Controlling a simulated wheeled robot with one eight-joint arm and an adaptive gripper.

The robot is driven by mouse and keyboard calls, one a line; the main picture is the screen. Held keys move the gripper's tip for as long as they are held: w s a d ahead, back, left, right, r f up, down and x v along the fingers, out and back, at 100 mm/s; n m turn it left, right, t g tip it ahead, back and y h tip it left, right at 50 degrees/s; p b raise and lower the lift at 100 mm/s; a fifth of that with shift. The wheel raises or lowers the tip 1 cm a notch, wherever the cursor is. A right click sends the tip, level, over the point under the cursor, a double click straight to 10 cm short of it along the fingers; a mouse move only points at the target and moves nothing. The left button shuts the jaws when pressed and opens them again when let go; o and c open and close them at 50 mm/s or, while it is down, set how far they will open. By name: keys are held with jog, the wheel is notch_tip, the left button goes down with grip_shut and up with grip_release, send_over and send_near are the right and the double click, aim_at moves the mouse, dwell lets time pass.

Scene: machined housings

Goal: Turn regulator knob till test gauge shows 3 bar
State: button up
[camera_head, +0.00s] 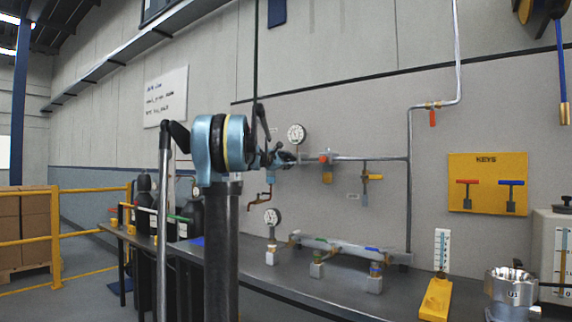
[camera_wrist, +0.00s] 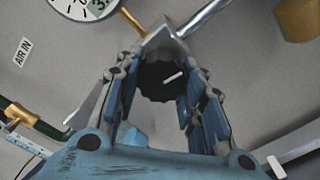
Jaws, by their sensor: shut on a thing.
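My gripper (camera_wrist: 160,95) is shut on a dark, scalloped regulator knob (camera_wrist: 156,80) with a white mark; one finger lies on each side of it. In the head view my gripper (camera_head: 284,159) is at the regulator on the wall pipe and largely hides the knob. A round white gauge (camera_head: 296,134) is on the wall just above. Another round gauge (camera_head: 272,216) stands lower, above the bench. I cannot tell which is the test gauge, and their readings are unclear.
A grey pipe (camera_head: 370,158) with valves runs right along the wall. The bench (camera_head: 330,283) below carries a manifold (camera_head: 340,246) with coloured valves. A yellow KEYS board (camera_head: 487,183) hangs at right. An AIR IN label (camera_wrist: 22,52) is near the regulator.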

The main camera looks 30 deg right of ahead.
jog(key=shift+n, duration=1)
jog(key=o, duration=1.1)
jog(key=v, duration=1.2)
jog(key=shift+w+f, duration=0.1)
jog(key=shift+w, duration=0.05)
